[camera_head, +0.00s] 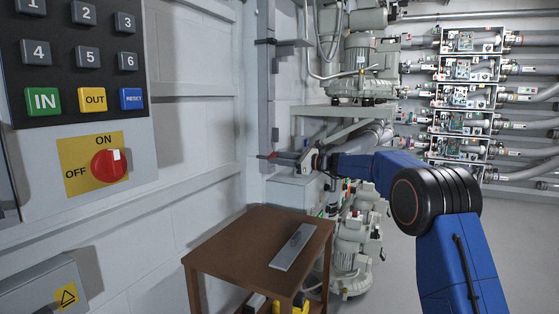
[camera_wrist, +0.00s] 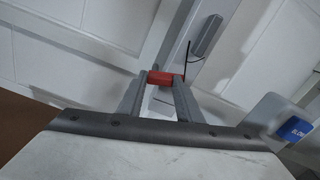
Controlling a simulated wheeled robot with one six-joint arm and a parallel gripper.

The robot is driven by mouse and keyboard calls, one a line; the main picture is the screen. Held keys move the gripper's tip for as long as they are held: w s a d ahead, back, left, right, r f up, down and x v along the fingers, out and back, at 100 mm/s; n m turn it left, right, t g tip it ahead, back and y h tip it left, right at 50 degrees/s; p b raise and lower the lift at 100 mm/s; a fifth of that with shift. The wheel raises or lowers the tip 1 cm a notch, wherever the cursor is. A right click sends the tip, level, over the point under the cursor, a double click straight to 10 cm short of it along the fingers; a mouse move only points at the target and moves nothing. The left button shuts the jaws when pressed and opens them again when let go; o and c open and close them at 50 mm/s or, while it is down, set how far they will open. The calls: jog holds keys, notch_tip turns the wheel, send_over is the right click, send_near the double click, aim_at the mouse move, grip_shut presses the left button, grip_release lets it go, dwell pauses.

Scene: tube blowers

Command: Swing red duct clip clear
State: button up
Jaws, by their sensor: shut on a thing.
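The red duct clip (camera_wrist: 160,78) shows in the wrist view as a small red piece between the tips of my gripper (camera_wrist: 155,85). My gripper is shut on it, with one grey finger on each side. In the head view my blue arm reaches left toward the wall, and my gripper (camera_head: 285,158) is beside a grey vertical post. A small bit of red, likely the clip (camera_head: 264,156), shows at its tip. The fingers are small there and hide most of the clip.
A brown wooden table (camera_head: 225,246) with a flat grey plate (camera_head: 292,247) stands below. A control panel (camera_head: 75,60) with a red knob (camera_head: 109,165) is on the left. Grey blowers (camera_head: 360,88) and stacked tube units (camera_head: 468,97) stand to the right.

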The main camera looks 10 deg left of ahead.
jog(key=n, duration=1.1)
jog(key=shift+s+a+r, duration=0.1)
jog(key=shift+s+r, duration=0.1)
jog(key=shift+s, duration=0.15)
jog(key=shift+s+n, duration=0.15)
jog(key=shift+n, duration=1.65)
jog(key=o, duration=1)
jog(key=shift+o, duration=0.2)
jog(key=v, duration=1.7)
jog(key=shift+d, duration=0.2)
